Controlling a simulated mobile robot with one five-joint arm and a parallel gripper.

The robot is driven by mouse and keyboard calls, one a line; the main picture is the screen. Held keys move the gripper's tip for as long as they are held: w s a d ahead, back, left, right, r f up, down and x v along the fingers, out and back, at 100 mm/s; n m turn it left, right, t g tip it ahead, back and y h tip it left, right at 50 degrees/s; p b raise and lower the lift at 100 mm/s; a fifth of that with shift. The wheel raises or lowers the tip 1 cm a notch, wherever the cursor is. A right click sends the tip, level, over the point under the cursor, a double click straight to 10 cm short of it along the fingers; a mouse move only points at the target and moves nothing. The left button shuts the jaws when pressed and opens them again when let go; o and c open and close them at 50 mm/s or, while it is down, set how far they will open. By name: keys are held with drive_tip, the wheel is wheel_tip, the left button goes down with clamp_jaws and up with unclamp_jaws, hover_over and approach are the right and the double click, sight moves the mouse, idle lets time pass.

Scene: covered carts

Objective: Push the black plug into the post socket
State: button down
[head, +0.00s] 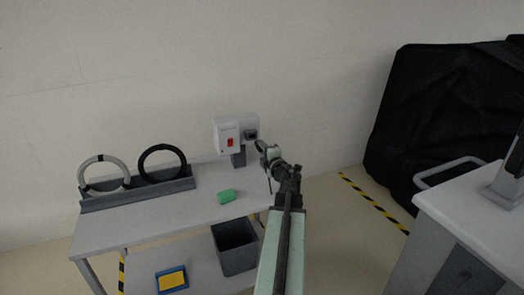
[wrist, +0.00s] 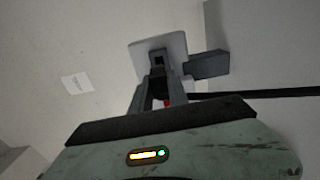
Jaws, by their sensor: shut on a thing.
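The post socket is a dark opening (head: 251,134) on a pale grey plate at the back right of the table, on a short dark post (head: 238,159). In the wrist view the plate (wrist: 177,44) is straight ahead of my fingers. My gripper (head: 262,149) is just right of and in front of the socket in the head view. It is shut on the black plug (wrist: 157,86), mostly hidden between the fingers. The plug lines up roughly with the plate's dark centre. I cannot tell whether it touches the socket.
A white box (head: 228,139) with a red switch adjoins the plate. On the table (head: 150,221) are a green block (head: 227,196) and a rack (head: 140,195) holding a grey ring and a black ring. Below are a dark bin (head: 235,248) and a blue-yellow tray (head: 172,280). A white cart (head: 468,205) stands right.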

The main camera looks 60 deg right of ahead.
drive_tip(key=shift+x, duration=2.1)
drive_tip(key=shift+x, duration=1.7)
drive_tip(key=c, duration=1.2)
unclamp_jaws()
drive_tip(key=shift+a, duration=0.1)
drive_tip(key=v, duration=0.8)
drive_tip(key=shift+w, duration=0.15)
